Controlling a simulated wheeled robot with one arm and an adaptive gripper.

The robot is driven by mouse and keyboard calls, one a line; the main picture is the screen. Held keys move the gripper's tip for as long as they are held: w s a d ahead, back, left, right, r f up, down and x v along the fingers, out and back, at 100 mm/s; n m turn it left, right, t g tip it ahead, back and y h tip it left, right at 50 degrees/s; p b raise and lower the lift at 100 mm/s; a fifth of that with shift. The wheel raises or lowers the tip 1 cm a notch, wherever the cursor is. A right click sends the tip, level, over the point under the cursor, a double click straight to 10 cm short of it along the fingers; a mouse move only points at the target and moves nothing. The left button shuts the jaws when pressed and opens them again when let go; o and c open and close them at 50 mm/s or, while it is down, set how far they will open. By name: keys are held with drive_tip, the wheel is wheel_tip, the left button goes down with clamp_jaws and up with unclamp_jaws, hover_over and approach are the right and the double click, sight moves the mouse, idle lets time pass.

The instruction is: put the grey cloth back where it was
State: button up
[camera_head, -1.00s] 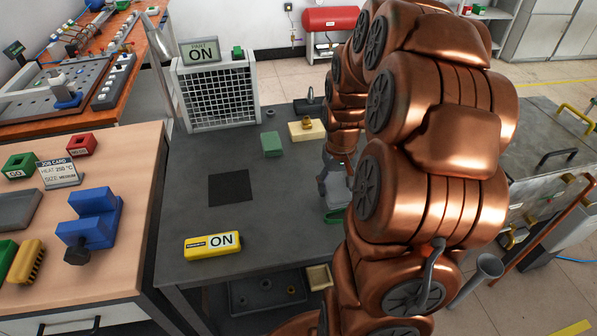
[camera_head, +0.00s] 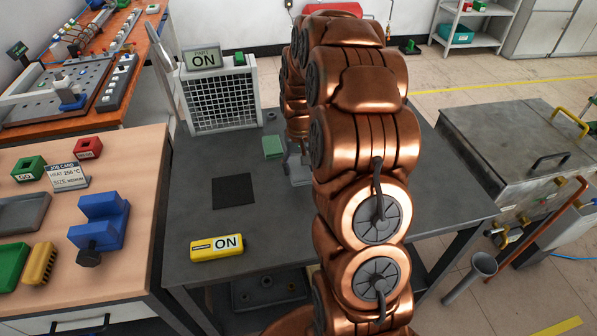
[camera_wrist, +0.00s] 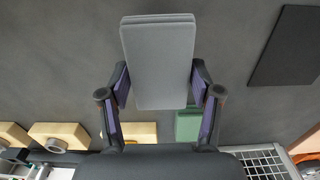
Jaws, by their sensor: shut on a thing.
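The grey cloth (camera_wrist: 158,62) is a flat, folded grey rectangle in the wrist view. My gripper (camera_wrist: 159,85) is shut on it, with one finger on each long side. The cloth's far end sticks out beyond the fingers. In the head view, a grey part of the cloth (camera_head: 300,173) shows beside my arm, over the dark table (camera_head: 190,284). My arm hides most of the gripper there. How high the cloth is above the table is hard to tell.
A black square mat (camera_head: 232,191) lies bare on the table, left of my gripper. A green block (camera_head: 273,147) is close behind the cloth. Pale yellow blocks (camera_wrist: 62,134) show in the wrist view.

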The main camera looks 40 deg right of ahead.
sight(299, 166)
drive_tip(key=shift+f+p, duration=1)
drive_tip(key=shift+f, duration=0.75)
drive_tip(key=shift+f, duration=0.2)
drive_tip(key=o, duration=1.1)
